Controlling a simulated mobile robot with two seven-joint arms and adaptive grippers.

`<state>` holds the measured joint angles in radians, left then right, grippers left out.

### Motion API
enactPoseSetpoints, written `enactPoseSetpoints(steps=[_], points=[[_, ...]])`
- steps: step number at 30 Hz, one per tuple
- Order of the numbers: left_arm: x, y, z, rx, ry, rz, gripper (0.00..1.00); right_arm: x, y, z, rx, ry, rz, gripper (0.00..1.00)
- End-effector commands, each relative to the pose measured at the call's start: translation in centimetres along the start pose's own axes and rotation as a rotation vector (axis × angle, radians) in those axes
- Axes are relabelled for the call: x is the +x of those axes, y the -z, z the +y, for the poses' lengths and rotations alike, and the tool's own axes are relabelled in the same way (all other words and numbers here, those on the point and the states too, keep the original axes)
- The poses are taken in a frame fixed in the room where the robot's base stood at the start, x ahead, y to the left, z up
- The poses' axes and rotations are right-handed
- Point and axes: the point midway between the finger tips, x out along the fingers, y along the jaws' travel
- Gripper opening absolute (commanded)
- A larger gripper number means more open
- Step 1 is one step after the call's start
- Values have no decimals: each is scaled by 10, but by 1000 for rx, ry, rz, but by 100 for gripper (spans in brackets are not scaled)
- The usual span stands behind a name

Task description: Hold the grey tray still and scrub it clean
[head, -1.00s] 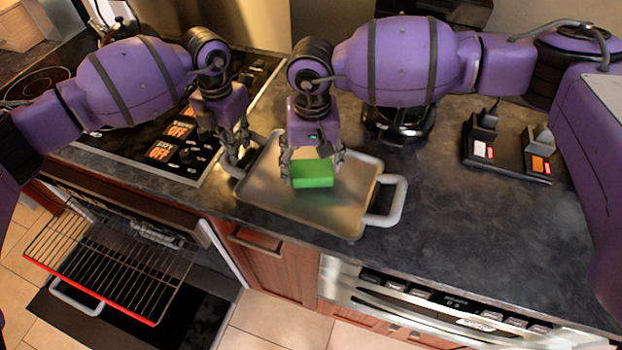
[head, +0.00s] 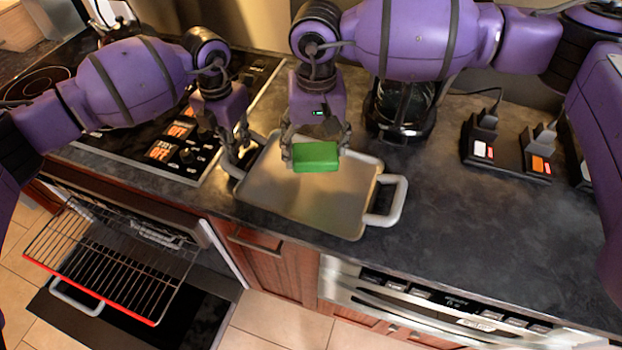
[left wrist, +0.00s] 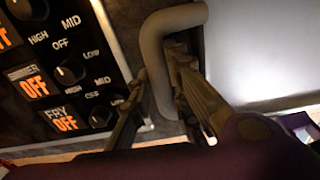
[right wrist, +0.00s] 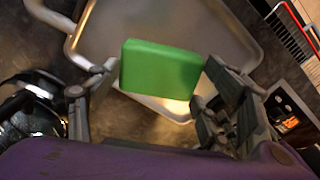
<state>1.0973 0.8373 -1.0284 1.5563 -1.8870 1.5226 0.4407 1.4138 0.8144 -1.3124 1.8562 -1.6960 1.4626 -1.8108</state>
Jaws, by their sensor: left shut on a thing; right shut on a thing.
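The grey tray (head: 310,205) lies on the dark counter with a handle at each end. My left gripper (head: 234,158) is shut on the tray's left handle; in the left wrist view its fingers (left wrist: 165,95) close around the handle (left wrist: 155,60). My right gripper (head: 317,150) is shut on a green sponge (head: 316,157). In the right wrist view the sponge (right wrist: 160,68) sits between the fingertips, in front of the tray surface (right wrist: 190,25). The sponge appears raised above the tray. No clear dirt shows on the visible tray surface.
A stove control panel (head: 180,150) is left of the tray. A dark glass coffee pot (head: 400,110) stands behind it. A black power strip (head: 505,150) lies at right. An open oven with a rack (head: 110,260) is at lower left. The counter's right front is clear.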

Motion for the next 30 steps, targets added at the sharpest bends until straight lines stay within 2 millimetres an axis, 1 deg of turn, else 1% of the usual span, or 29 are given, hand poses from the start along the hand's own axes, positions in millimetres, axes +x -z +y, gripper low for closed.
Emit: enactPoseSetpoints(steps=[1,3,18,22,30], points=[[2,1,1,-1,-2,4,0,1,0,8,4,-1,-2,13],[2,1,1,-1,-2,4,0,1,0,16,3,-1,-2,13],[2,1,1,-1,-1,4,0,1,0,75,2,0,-2,13],[2,1,1,-1,-1,4,0,1,0,82,1,1,-2,13],[2,1,1,0,-1,4,0,1,0,83,-1,1,-1,13]])
